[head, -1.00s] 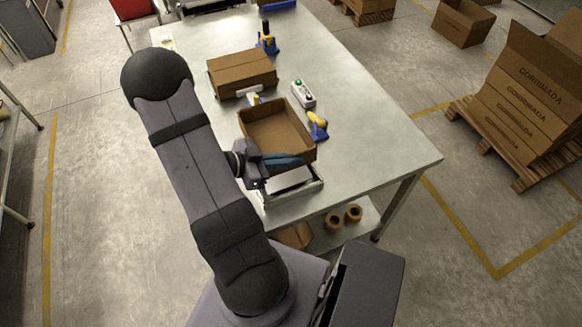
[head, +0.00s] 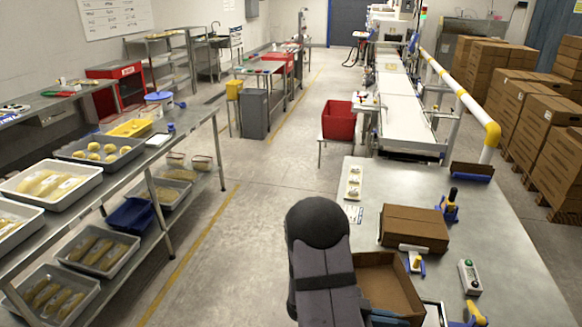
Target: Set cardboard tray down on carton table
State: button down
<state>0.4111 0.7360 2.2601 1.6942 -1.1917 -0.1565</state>
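The cardboard tray (head: 392,283), brown, open-topped and empty, is at the bottom of the head view, over the near end of the grey carton table (head: 515,280). I cannot tell whether it touches the tabletop. A sliver of my gripper (head: 386,318), with blue fingers, shows at the tray's near side beside my dark arm. Its fingertips are mostly cut off by the frame edge, so its grip is unclear.
A closed brown carton (head: 415,228) lies just behind the tray. A tape dispenser (head: 417,264), a blue-and-yellow tool (head: 449,207) and a grey button box (head: 469,277) stand nearby. A conveyor (head: 408,110) runs beyond.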

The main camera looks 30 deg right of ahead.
jog(key=w+a+f+n+t+h, duration=0.1)
jog(key=w+a+f+n+t, duration=0.1)
jog(key=w+a+n+t, duration=0.9)
jog(key=w+a+n+t+y, duration=0.1)
jog(key=w+a, duration=0.2)
jog(key=a, duration=0.8)
jog(key=w+a+f+n+t+y, duration=0.1)
jog(key=w+a, duration=0.3)
jog(key=a, duration=0.6)
jog(key=shift+w+a+t+y, duration=0.15)
jog(key=shift+a+t+y, duration=0.25)
jog(key=shift+t, duration=0.4)
jog(key=shift+w+f, duration=0.1)
